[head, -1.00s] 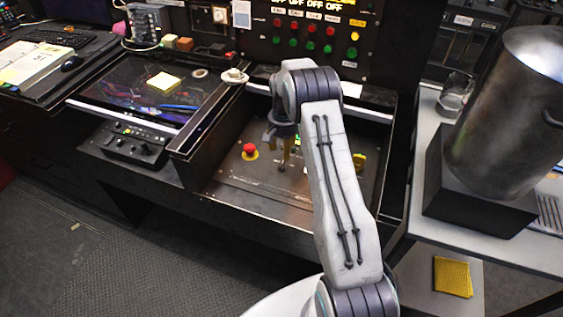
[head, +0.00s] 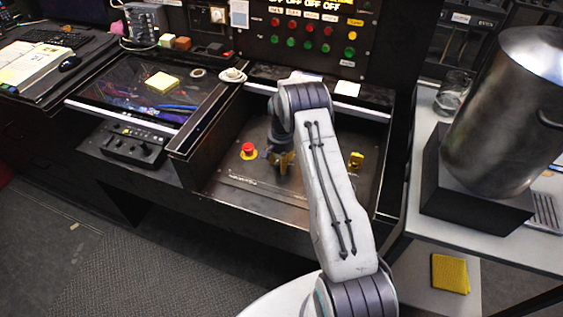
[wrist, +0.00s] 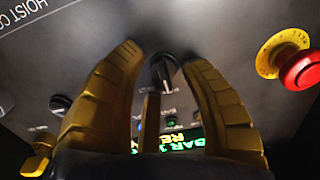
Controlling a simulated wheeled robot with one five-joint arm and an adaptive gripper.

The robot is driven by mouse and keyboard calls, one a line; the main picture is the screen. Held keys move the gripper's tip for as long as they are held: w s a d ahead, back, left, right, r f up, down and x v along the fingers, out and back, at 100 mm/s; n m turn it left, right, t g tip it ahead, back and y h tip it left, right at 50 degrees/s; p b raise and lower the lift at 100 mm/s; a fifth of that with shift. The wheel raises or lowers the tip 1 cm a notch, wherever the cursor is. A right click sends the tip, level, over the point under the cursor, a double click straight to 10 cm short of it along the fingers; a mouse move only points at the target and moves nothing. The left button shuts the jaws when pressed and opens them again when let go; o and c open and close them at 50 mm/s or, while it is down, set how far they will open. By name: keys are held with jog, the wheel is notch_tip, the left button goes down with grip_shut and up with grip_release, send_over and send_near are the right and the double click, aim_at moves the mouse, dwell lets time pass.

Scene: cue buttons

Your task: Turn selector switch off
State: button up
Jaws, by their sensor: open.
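In the wrist view a black selector knob (wrist: 162,72) with a pale pointer line stands on the dark panel, between the tips of my two yellow fingers. My gripper (wrist: 160,62) is open around it, with a finger on each side. I cannot tell whether either finger touches the knob. In the head view my gripper (head: 281,160) is low over the recessed console panel (head: 240,184) and hides the knob. Part of the panel's lettering is hidden by my fingers in the wrist view.
A red mushroom button (wrist: 303,70) on a yellow collar is right of my fingers; the head view shows it left of my gripper (head: 248,149). Another black knob (wrist: 60,103) and a yellow control (head: 356,160) are on the other side. A lit green display (wrist: 190,139) shows below.

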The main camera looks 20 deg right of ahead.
jog(key=shift+f, duration=0.1)
grip_shut()
dwell(0.4)
